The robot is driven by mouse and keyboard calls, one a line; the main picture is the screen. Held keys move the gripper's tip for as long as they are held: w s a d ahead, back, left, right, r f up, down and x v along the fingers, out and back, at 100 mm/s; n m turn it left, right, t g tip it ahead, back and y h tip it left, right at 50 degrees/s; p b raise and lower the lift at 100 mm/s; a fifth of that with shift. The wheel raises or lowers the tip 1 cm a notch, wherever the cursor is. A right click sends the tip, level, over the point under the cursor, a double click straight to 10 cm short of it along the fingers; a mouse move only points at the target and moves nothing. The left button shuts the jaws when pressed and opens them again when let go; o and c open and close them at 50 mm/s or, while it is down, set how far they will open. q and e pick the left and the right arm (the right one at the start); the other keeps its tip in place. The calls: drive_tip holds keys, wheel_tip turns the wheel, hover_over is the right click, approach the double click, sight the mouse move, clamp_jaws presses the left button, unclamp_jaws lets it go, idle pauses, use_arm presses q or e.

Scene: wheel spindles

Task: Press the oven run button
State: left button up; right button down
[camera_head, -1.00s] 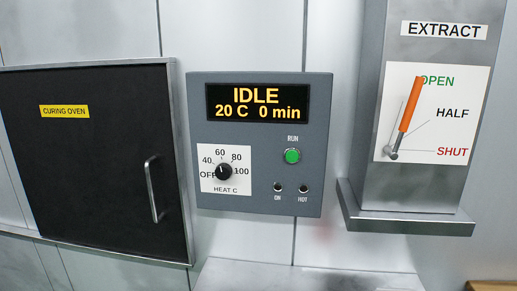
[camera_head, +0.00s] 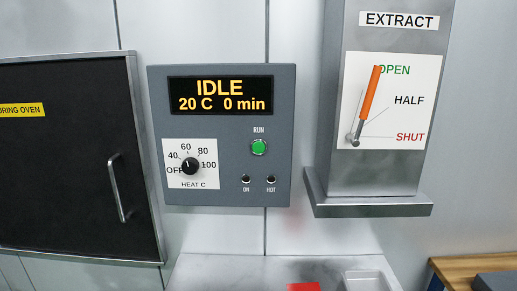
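The green RUN button (camera_head: 259,147) is on the right half of the grey oven control panel (camera_head: 215,138). The display (camera_head: 220,95) reads IDLE, 20 C, 0 min. The black heat knob (camera_head: 190,166) is at the panel's lower left, on a white dial marked OFF, 40, 60, 80 and 100. Its pointer is turned up, near 60. The ON lamp (camera_head: 245,179) and HOT lamp (camera_head: 271,179) are dark. The black curing oven door (camera_head: 75,160) at the left is shut. Neither gripper is in view.
An extract box (camera_head: 378,180) with an orange lever (camera_head: 371,92) pointing up to OPEN stands right of the panel, with a ledge (camera_head: 368,207) below. A grey worktop (camera_head: 230,270) with a red item (camera_head: 304,287) and a tray (camera_head: 372,278) lies below. Space before the panel looks clear.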

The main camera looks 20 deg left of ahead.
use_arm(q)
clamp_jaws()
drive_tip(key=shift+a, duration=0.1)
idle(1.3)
